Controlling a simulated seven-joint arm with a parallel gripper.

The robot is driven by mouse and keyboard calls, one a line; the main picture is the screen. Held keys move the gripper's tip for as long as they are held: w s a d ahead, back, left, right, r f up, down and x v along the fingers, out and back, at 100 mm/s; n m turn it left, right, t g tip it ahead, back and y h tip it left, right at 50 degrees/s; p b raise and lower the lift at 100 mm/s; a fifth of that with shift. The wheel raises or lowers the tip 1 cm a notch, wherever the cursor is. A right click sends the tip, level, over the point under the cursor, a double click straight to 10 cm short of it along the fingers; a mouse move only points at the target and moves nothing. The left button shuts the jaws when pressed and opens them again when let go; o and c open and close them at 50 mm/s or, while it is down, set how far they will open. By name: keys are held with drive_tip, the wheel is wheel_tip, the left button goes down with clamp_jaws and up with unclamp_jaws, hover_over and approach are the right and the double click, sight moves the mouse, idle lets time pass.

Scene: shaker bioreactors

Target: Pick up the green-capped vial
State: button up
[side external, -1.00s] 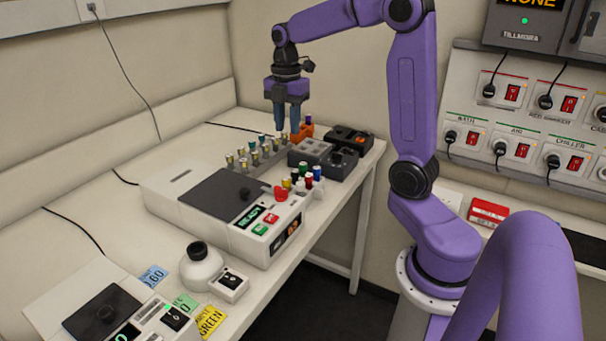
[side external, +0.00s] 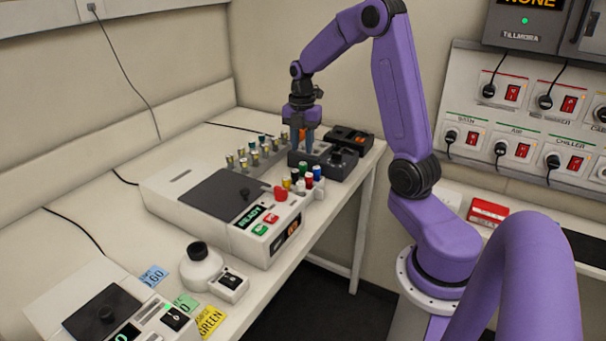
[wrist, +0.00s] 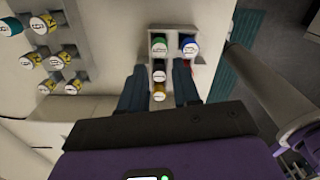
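A green-capped vial (wrist: 159,46) stands in a small light rack in the wrist view, left of a blue-capped vial (wrist: 190,47). My gripper (side external: 302,148) points down, above and behind that group. In the wrist view my gripper (wrist: 160,67) has its fingers apart with nothing held; the green cap lies just beyond the fingertips. Lower vial bodies are hidden.
A rack of several vials with yellow and teal caps (side external: 262,139) stands to the left. The white machine (side external: 170,191) has a dark lid and red knob (side external: 281,193).

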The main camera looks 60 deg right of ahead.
sight(303, 163)
drive_tip(key=shift+d+f, duration=0.15)
drive_tip(key=shift+f, duration=1.7)
drive_tip(key=shift+d+f, duration=0.1)
drive_tip(key=shift+f, duration=1.7)
drive_tip(key=c, duration=0.4)
